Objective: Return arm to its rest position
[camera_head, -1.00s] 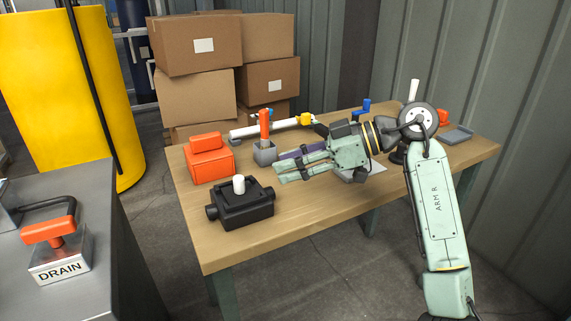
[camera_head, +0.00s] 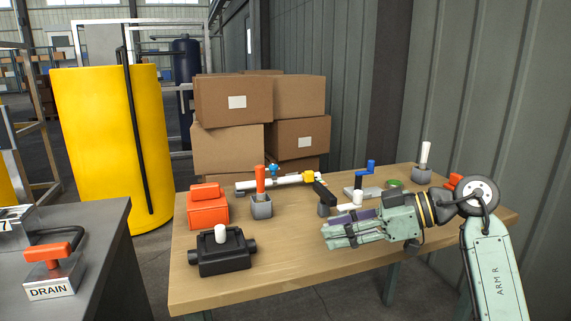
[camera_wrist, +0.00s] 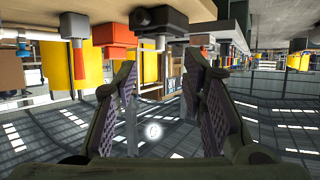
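My arm, pale green and marked ARM R (camera_head: 492,265), stands at the right of the head view. My gripper (camera_head: 326,236) points left over the front right part of the wooden workbench (camera_head: 290,282). Its fingers are apart with nothing between them; the wrist view also shows the two dark padded fingers (camera_wrist: 160,85) spread around an empty gap. The wrist picture is upside down, with the bench along its top. The gripper appears clear of the bench objects.
A black valve body with a white knob (camera_head: 222,257), an orange box (camera_head: 208,210) and an orange-handled tool in a grey holder (camera_head: 261,208) stand left of my gripper. A white pipe (camera_head: 285,181) lies behind. The DRAIN block (camera_head: 52,281) is on the grey cabinet at left.

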